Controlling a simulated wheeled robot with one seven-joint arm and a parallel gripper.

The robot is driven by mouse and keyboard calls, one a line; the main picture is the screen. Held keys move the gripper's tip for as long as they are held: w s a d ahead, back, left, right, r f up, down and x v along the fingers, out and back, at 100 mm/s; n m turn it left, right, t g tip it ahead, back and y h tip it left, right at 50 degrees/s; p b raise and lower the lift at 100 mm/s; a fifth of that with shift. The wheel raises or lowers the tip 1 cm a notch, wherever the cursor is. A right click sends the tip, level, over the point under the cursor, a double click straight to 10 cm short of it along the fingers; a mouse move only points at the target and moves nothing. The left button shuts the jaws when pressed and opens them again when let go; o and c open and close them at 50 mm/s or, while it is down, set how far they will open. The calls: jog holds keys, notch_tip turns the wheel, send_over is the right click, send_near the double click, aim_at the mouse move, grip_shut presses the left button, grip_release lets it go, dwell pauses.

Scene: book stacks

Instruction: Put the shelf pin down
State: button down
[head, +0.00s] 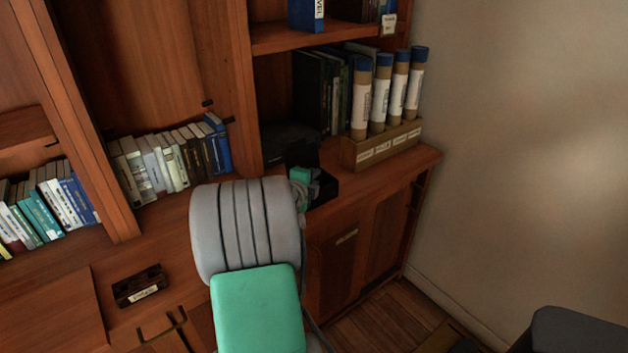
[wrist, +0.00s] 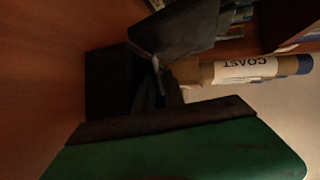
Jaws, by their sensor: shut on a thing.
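My gripper (wrist: 155,75) reaches forward in the wrist view, its dark fingers closed together. A small pale grey piece, which I take to be the shelf pin (wrist: 156,63), shows at the fingertips. In the head view my gripper is mostly hidden behind my own arm. It is over or beside a small black open box (head: 326,188) on the cabinet top, where I cannot make out the pin. The box also shows as dark walls around the fingers in the wrist view (wrist: 105,85). I cannot tell whether the pin touches it.
A cardboard holder (head: 385,148) with several blue-capped tubes (head: 381,92) stands right of the box on the cabinet top (head: 390,172). Dark books (head: 310,90) stand behind. Small dark pegs (head: 207,103) stick out above the left book row. A small labelled box (head: 140,287) lies lower left.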

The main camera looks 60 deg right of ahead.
jog(key=c, duration=1.7)
grip_release()
jog(key=shift+f, duration=0.25)
jog(key=shift+r+p, duration=0.25)
jog(key=shift+p, duration=0.25)
jog(key=v, duration=1.2)
jog(key=shift+r, duration=0.45)
